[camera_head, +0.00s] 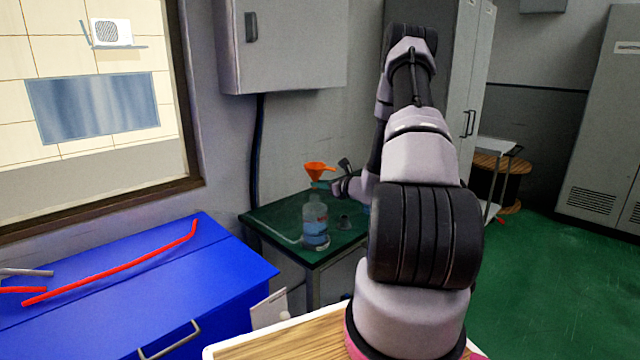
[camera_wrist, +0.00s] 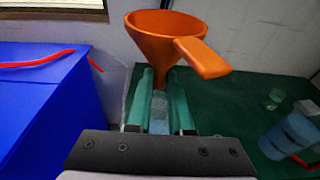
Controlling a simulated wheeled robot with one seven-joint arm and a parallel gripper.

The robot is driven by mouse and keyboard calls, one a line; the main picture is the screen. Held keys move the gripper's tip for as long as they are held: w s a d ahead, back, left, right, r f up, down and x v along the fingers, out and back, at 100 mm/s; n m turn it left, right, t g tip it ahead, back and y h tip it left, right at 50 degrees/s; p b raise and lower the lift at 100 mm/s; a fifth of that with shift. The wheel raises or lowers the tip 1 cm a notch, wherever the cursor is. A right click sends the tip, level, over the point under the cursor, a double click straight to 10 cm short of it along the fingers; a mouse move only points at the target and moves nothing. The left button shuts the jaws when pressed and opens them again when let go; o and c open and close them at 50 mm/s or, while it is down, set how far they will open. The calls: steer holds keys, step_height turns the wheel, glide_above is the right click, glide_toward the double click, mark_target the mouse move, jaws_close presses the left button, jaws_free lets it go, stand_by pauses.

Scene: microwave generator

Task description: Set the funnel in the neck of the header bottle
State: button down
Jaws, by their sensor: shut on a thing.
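An orange funnel (camera_head: 319,169) stands upright above the header bottle (camera_head: 315,228), a clear bottle with blue liquid on the green table top. My gripper (camera_head: 324,185) reaches in from the right and is shut on the lower part of the funnel. In the wrist view the funnel's cone and handle (camera_wrist: 170,36) rise beyond my teal fingertips (camera_wrist: 160,80). The bottle shows only as a pale, clear shape between and beside the fingers. The spout tip is hidden, so I cannot tell whether it is inside the neck or just above it.
A blue container (camera_wrist: 290,135) and a small greenish cup (camera_wrist: 273,98) are on the table to the right. A blue cabinet (camera_head: 150,290) with a red bar (camera_head: 110,268) on top stands at the left. A grey wall box (camera_head: 285,45) hangs above the table.

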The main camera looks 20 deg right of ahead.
steer(key=shift+f, duration=2.1)
steer(key=c, duration=0.7)
jaws_free()
steer(key=shift+c, duration=0.2)
steer(key=v, duration=1)
steer(key=shift+s, duration=0.3)
steer(key=shift+d+r, duration=0.1)
steer(key=shift+d, duration=0.05)
